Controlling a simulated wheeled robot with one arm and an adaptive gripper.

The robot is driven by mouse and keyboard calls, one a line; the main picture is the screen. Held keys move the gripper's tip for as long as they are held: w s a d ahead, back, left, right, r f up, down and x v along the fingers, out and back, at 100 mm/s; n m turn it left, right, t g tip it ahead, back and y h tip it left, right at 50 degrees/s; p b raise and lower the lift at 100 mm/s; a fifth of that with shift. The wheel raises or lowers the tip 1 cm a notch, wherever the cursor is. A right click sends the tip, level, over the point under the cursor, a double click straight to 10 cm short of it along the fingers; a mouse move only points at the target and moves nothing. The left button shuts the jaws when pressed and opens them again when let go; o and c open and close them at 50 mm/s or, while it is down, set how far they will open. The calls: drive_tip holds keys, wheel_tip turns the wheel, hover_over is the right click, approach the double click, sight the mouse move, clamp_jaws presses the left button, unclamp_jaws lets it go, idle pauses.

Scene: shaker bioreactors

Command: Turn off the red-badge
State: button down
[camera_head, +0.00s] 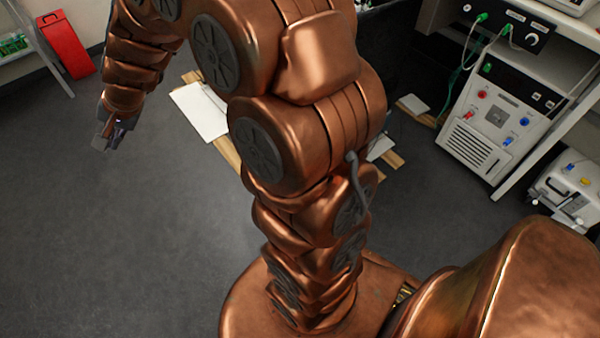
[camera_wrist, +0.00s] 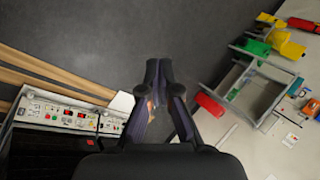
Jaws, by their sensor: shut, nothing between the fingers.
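No badge can be clearly made out in either view, so I cannot tell which device is the red-badge one. In the wrist view, a device with a pale control panel (camera_wrist: 68,113) sits at the lower left, with small red and green marks and a dark body below. My gripper (camera_wrist: 158,70) points away over grey floor, to the right of that panel, with its fingers together and nothing held. In the head view my gripper (camera_head: 105,138) hangs at the upper left, over the floor and apart from anything.
In the head view, a white cabinet (camera_head: 478,145) with coloured sockets and cables stands right, beside a smaller white unit (camera_head: 568,190). A red box (camera_head: 66,45) stands upper left. In the wrist view, a pale bench (camera_wrist: 290,165) holds a metal tray (camera_wrist: 237,72) and coloured parts. Floor at left is clear.

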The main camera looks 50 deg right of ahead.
drive_tip(key=w+d+f+m+t+h+b, duration=0.3)
drive_tip(key=w+d+f+m+b, duration=0.4)
drive_tip(key=w+d+f, duration=0.7)
drive_tip(key=w+d+f+m+h+b, duration=0.1)
drive_tip(key=d+f+m+h+b, duration=0.35)
drive_tip(key=d+f+m, duration=0.75)
drive_tip(key=s+d+f+m+g+h+b, duration=0.2)
drive_tip(key=s+d+f+b, duration=0.15)
drive_tip(key=d+f, duration=0.55)
drive_tip(key=s+d+f+m+g+h+b, duration=0.1)
drive_tip(key=s+d+f+g+b, duration=0.2)
drive_tip(key=d+f, duration=0.6)
drive_tip(key=s+d+f+m+g+b, duration=0.1)
drive_tip(key=s+d+f+m+g, duration=0.1)
drive_tip(key=s+f, duration=0.3)
drive_tip(key=s+d+f+m+g+b, duration=0.1)
drive_tip(key=s+d+f+m+g, duration=0.1)
drive_tip(key=s+f, duration=0.3)
drive_tip(key=s+d+f+m+g+h+b, duration=0.1)
drive_tip(key=s+d+f+m, duration=0.1)
drive_tip(key=s+f, duration=0.3)
drive_tip(key=shift+s+d+m+g, duration=0.3)
drive_tip(key=shift+s+d+g, duration=0.15)
drive_tip(key=shift+d, duration=0.3)
drive_tip(key=b+x, duration=0.4)
drive_tip(key=x, duration=0.8)
drive_tip(key=shift+d+f, duration=0.25)
drive_tip(key=shift+f, duration=0.05)
drive_tip(key=shift+s+d+f, duration=0.1)
drive_tip(key=shift+d+f, duration=0.35)
